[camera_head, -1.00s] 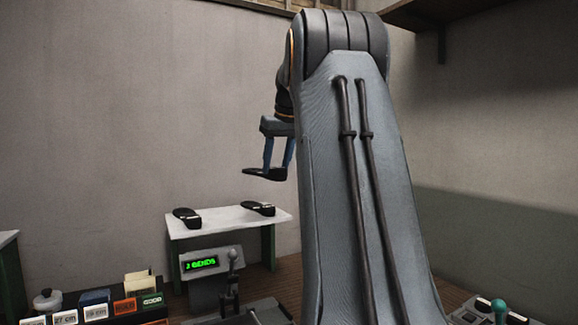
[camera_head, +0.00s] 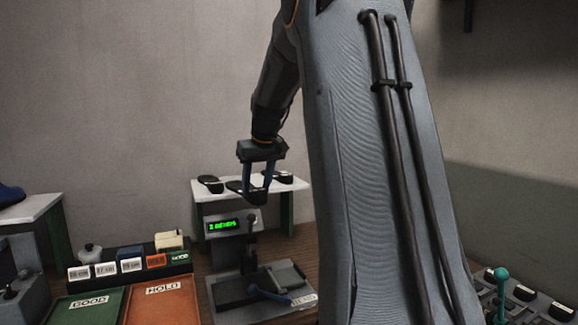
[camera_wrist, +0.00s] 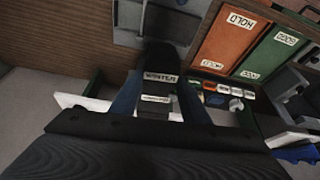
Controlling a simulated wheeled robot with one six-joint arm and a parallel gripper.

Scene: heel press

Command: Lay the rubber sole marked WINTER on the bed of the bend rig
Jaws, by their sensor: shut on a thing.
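My gripper (camera_head: 256,186) is shut on a black rubber sole (camera_head: 240,193), holding it in the air. In the wrist view the sole (camera_wrist: 165,56) lies between the blue fingers, and a label on it reads WINTER (camera_wrist: 160,78). Part of the rig's plate (camera_wrist: 130,22) shows at the top of the wrist view.
Two other dark soles, left (camera_head: 210,182) and right (camera_head: 273,178), lie on a white-topped table (camera_head: 295,184) behind. A green GOOD tray (camera_head: 88,314) and an orange HOLD tray (camera_head: 160,308) lie left of the rig, before a card rack (camera_head: 130,262). A teal-knobbed lever panel (camera_head: 520,300) is at right.

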